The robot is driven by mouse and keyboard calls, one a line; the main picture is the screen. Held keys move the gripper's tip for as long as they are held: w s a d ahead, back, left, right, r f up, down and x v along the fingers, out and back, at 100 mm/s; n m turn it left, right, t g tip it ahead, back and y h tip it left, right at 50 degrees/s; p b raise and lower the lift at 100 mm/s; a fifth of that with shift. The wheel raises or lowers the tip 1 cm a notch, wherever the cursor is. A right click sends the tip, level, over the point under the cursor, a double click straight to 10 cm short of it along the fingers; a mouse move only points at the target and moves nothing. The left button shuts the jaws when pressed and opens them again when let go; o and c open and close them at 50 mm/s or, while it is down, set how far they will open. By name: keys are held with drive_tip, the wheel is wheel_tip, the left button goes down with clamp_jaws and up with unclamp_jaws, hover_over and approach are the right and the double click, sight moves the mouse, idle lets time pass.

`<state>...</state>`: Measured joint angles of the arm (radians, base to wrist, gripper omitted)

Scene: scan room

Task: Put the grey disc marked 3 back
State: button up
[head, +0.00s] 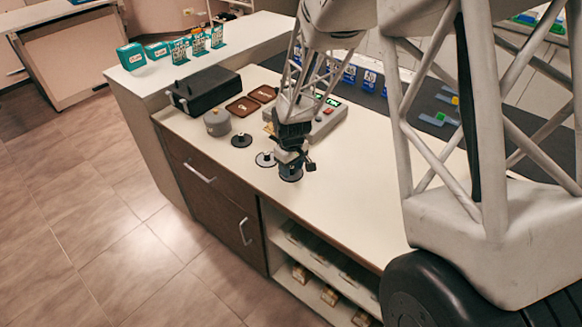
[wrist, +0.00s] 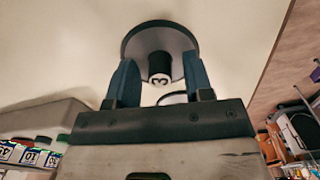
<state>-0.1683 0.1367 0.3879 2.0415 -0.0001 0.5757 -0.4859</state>
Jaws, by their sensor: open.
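The disc marked 3 (wrist: 137,40) is dark grey in the wrist view, with a raised knob (wrist: 160,64) whose pale end bears the 3. My gripper (wrist: 160,76) is open, with one blue finger on each side of the knob; I cannot tell whether they touch it. In the head view my gripper (head: 290,164) is low over the counter, right above this disc (head: 290,177), which it partly hides. A paler disc with a dark knob (head: 264,160) lies just left of it. A black disc (head: 241,141) lies farther left.
A device with a green display (head: 327,115) is behind my gripper. The counter (head: 340,190) is clear to the right, and its front edge is near.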

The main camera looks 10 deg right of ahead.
sight(292, 167)
wheel_tip(292, 167, up, 12)
idle(0.7)
drive_tip(key=shift+r, duration=0.1)
idle(0.6)
drive_tip(key=s+d+r+m+t, duration=0.1)
drive_tip(key=s+d+r+m, duration=0.45)
drive_tip(key=s+r, duration=0.85)
drive_tip(key=s+d+r+m, duration=0.1)
drive_tip(key=s+d, duration=0.1)
drive_tip(key=s, duration=0.7)
drive_tip(key=s+d+r+m+t, duration=0.1)
drive_tip(key=s+d, duration=0.2)
drive_tip(key=s, duration=0.7)
drive_tip(key=shift+s+d+r+t, duration=0.2)
drive_tip(key=shift+d+t, duration=0.1)
